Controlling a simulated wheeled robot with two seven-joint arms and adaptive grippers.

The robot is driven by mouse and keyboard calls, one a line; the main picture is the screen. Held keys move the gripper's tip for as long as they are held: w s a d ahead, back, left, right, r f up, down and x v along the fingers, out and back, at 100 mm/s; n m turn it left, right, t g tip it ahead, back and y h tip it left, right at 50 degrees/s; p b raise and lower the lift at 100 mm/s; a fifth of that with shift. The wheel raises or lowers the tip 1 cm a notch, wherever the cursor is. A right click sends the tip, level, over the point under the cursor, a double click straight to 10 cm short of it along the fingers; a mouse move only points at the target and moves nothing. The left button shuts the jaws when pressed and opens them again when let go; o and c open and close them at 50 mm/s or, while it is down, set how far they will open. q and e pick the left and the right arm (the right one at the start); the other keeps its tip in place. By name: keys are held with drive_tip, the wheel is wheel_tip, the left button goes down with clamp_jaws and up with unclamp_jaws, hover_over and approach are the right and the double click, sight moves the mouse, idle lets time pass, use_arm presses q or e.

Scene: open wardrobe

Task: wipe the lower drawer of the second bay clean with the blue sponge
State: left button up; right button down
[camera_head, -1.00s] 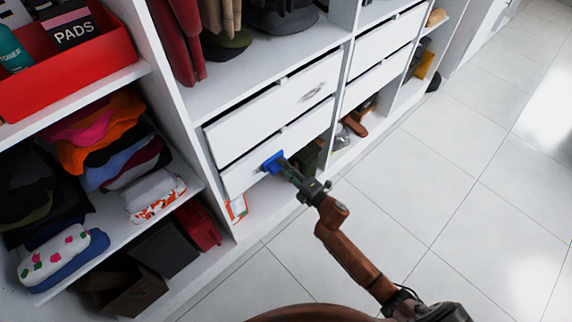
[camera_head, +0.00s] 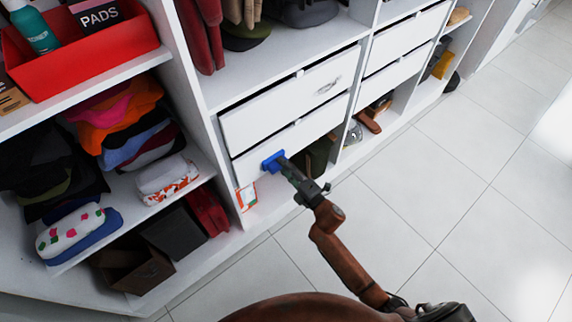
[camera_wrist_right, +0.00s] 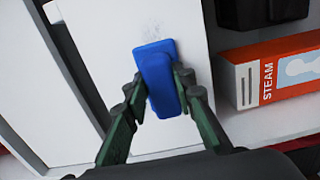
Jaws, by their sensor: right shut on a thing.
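The blue sponge (camera_head: 273,160) is held at the left part of the front of the white lower drawer (camera_head: 310,133) in the second bay. My right gripper (camera_head: 283,165) is shut on it. In the right wrist view the sponge (camera_wrist_right: 158,80) sits between the two green fingers of my right gripper (camera_wrist_right: 152,98), its flat end at the drawer front (camera_wrist_right: 105,30). Whether it touches the front is hard to tell. My left gripper is not in view.
The upper drawer (camera_head: 285,98) above has a dark smudge. An orange and white STEAM box (camera_wrist_right: 270,72) stands below the lower drawer, near the gripper. The left bay holds a red bin (camera_head: 85,45) and folded clothes. Tiled floor (camera_head: 430,180) at the right is clear.

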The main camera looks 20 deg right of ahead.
sight(266, 167)
drive_tip(key=shift+s+a+r, duration=0.1)
drive_tip(key=shift+s+a, duration=0.1)
drive_tip(key=shift+a, duration=0.4)
drive_tip(key=shift+s+a+r, duration=0.1)
drive_tip(key=shift+s+a, duration=0.1)
drive_tip(key=shift+a, duration=0.35)
drive_tip(key=shift+s+a+f, duration=0.1)
drive_tip(key=shift+s+a, duration=0.2)
drive_tip(key=shift+a, duration=0.4)
drive_tip(key=shift+s+a+f, duration=0.1)
drive_tip(key=shift+s+a, duration=0.2)
drive_tip(key=shift+a, duration=0.35)
drive_tip(key=shift+w+d, duration=0.9)
drive_tip(key=shift+d, duration=1.45)
drive_tip(key=shift+w+d, duration=0.85)
drive_tip(key=shift+d, duration=1.55)
drive_tip(key=shift+w+d, duration=0.9)
drive_tip(key=shift+d, duration=1.45)
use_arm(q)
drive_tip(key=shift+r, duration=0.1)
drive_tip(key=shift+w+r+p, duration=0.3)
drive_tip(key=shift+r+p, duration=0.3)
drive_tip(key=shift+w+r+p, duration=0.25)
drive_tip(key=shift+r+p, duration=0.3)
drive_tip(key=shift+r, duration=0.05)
use_arm(e)
drive_tip(key=v, duration=0.7)
